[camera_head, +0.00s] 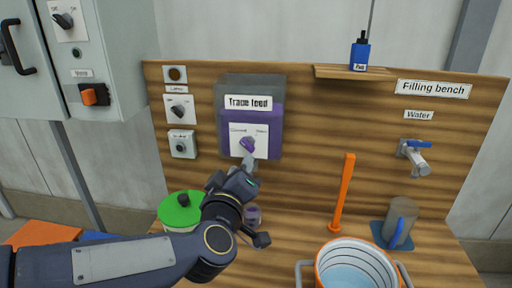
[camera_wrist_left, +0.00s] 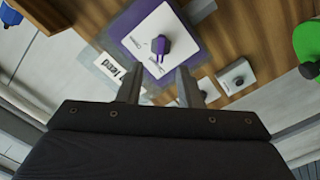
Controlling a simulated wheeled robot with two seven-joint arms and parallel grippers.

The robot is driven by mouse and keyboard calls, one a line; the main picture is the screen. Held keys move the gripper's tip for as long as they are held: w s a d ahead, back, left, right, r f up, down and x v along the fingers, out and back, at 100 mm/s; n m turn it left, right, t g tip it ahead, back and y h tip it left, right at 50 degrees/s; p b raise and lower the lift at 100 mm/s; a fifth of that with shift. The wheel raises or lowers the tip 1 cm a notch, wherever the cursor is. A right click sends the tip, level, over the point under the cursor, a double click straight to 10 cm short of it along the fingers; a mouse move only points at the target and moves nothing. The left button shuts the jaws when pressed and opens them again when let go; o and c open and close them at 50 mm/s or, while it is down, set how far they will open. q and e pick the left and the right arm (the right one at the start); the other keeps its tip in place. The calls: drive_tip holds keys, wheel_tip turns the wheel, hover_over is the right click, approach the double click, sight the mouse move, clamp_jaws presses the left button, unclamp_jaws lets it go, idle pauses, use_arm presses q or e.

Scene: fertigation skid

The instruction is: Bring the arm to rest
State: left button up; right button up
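My left arm (camera_head: 130,262) reaches in from the left in the head view. Its gripper (camera_head: 248,163) is raised just in front of the lower part of the purple Trace feed panel (camera_head: 268,114). In the left wrist view the two fingers (camera_wrist_left: 160,72) stand apart with nothing held between them. The purple knob (camera_head: 247,144) on the panel's white plate also shows in the left wrist view (camera_wrist_left: 160,46), beyond the fingertips. The head view does not clearly show whether the fingers touch the knob. My right gripper is out of view.
A green-lidded pot (camera_head: 181,212) stands close by the left arm. An orange upright handle (camera_head: 343,190), a bucket of water (camera_head: 358,268) and a grey jug (camera_head: 401,220) stand to the right. A blue bottle (camera_head: 360,54) stands on the small shelf (camera_head: 330,71).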

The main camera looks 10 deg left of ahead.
use_arm(q)
drive_tip(key=s+a+f+m+g+h, duration=0.1)
drive_tip(key=s+a+f+m+g, duration=0.2)
drive_tip(key=s+f, duration=0.6)
drive_tip(key=s+a+f+m+g+h, duration=0.2)
drive_tip(key=s+a+f+m+g, duration=0.2)
drive_tip(key=s, duration=1.1)
wheel_tip(320, 180, down, 5)
drive_tip(key=a+g, duration=0.3)
drive_tip(key=g, duration=0.2)
drive_tip(key=shift+s, duration=0.35)
